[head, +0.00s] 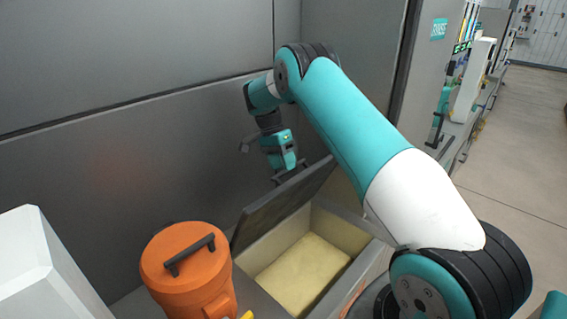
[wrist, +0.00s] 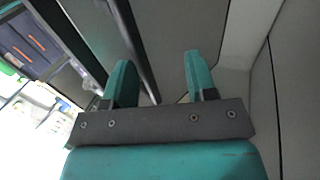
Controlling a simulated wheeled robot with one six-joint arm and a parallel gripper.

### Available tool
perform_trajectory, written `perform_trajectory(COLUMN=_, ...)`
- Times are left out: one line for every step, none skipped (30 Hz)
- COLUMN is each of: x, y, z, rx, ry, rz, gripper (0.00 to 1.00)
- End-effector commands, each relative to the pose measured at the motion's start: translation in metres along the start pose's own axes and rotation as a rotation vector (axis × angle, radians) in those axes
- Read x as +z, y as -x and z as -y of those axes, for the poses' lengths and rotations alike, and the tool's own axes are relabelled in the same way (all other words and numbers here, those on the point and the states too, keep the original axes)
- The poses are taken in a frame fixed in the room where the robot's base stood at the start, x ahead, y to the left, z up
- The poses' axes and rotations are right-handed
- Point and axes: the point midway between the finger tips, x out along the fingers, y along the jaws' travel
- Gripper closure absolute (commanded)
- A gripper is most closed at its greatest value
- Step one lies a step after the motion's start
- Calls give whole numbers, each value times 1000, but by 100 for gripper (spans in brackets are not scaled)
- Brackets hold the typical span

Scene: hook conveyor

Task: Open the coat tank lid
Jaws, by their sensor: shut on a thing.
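The coat tank (head: 362,262) is a pale box at lower centre in the head view, with a cream-yellow surface (head: 303,272) inside. Its dark grey lid (head: 283,207) is hinged up and stands tilted on the tank's far left side, so the inside shows. My gripper (head: 288,174) is at the raised upper edge of the lid. In the wrist view its two teal fingers (wrist: 160,80) stand on either side of a dark bar (wrist: 132,45), which appears to be the lid's handle. The exact contact is partly hidden.
An orange drum (head: 185,262) with a dark handle stands left of the tank. A white block (head: 45,270) is at the lower left. A grey wall (head: 160,150) rises close behind the lid. Open floor (head: 515,150) lies to the right.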

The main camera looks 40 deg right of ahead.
Motion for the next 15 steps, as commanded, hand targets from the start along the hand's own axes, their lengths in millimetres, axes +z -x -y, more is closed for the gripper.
perform_trajectory(x=2, y=-2, z=3, rx=4, ry=11, rz=-3, gripper=62)
perform_trajectory(x=2, y=2, z=3, rx=2, ry=11, rz=-4, gripper=62)
perform_trajectory(x=2, y=9, z=3, rx=2, ry=10, rz=-4, gripper=62)
perform_trajectory(x=2, y=15, z=2, rx=0, ry=9, rz=-3, gripper=62)
perform_trajectory(x=3, y=22, z=2, rx=-2, ry=8, rz=-2, gripper=62)
perform_trajectory(x=2, y=33, z=-1, rx=1, ry=6, rz=-2, gripper=62)
perform_trajectory(x=1, y=40, z=-2, rx=0, ry=5, rz=-3, gripper=62)
perform_trajectory(x=0, y=45, z=-3, rx=0, ry=4, rz=-2, gripper=62)
perform_trajectory(x=0, y=52, z=-4, rx=-1, ry=2, rz=-1, gripper=62)
perform_trajectory(x=0, y=56, z=-4, rx=-2, ry=1, rz=0, gripper=62)
perform_trajectory(x=0, y=58, z=-4, rx=-1, ry=1, rz=0, gripper=62)
perform_trajectory(x=0, y=62, z=-4, rx=-1, ry=1, rz=0, gripper=62)
perform_trajectory(x=0, y=64, z=-4, rx=-2, ry=1, rz=0, gripper=62)
perform_trajectory(x=1, y=66, z=-4, rx=-2, ry=1, rz=0, gripper=62)
perform_trajectory(x=1, y=68, z=-4, rx=-2, ry=0, rz=0, gripper=62)
